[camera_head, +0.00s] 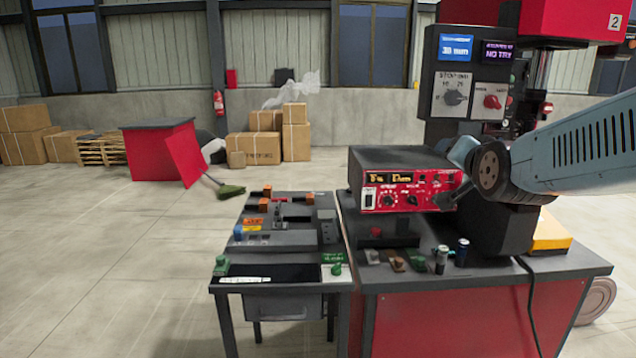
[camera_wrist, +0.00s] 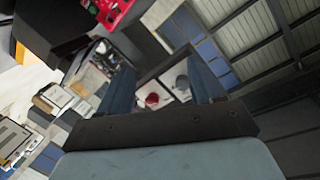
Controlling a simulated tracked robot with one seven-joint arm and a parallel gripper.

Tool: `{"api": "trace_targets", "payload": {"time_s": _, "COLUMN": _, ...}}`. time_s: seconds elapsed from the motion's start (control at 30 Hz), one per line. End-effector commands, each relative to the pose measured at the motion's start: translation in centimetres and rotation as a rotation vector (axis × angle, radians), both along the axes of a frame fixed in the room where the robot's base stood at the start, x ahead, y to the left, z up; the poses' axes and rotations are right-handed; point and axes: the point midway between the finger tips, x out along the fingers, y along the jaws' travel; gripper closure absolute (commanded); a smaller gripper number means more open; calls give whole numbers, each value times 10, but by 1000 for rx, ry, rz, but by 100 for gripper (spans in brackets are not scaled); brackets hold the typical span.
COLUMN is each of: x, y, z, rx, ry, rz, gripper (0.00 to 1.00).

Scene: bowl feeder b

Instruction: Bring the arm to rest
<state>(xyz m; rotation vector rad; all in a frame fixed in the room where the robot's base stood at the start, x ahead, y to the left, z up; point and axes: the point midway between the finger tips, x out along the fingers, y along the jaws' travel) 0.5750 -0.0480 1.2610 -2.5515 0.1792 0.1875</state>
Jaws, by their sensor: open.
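My arm reaches in from the right edge in the head view. My gripper (camera_head: 450,178) is in front of the right side of a control box with a red front panel (camera_head: 404,190). In the wrist view my gripper (camera_wrist: 160,68) has its two fingers spread wide with nothing held between them. A panel with a red knob (camera_wrist: 152,100) and a grey knob shows in the gap beyond the fingers. Whether my gripper touches the control box cannot be told.
A tall machine with two displays and a knob panel (camera_head: 470,95) stands behind my arm. Small parts and two cylinders (camera_head: 462,252) stand on the red bench. A smaller black table (camera_head: 268,272) with coloured fixtures adjoins it.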

Motion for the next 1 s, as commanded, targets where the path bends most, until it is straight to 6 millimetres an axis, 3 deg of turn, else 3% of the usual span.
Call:
{"api": "trace_targets", "payload": {"time_s": 0.27, "x": -52, "y": 24, "z": -39, "rx": -176, "ry": 351, "rz": 125, "gripper": 35}}
{"api": "trace_targets", "payload": {"time_s": 0.4, "x": -87, "y": 34, "z": -57, "rx": -264, "ry": 525, "rz": 206, "gripper": 35}}
{"api": "trace_targets", "payload": {"time_s": 0.7, "x": -162, "y": 46, "z": -81, "rx": -411, "ry": 827, "rz": 380, "gripper": 35}}
{"api": "trace_targets", "payload": {"time_s": 0.83, "x": -179, "y": 48, "z": -85, "rx": -435, "ry": 887, "rz": 418, "gripper": 35}}
{"api": "trace_targets", "payload": {"time_s": 1.0, "x": -184, "y": 48, "z": -86, "rx": -443, "ry": 906, "rz": 431, "gripper": 35}}
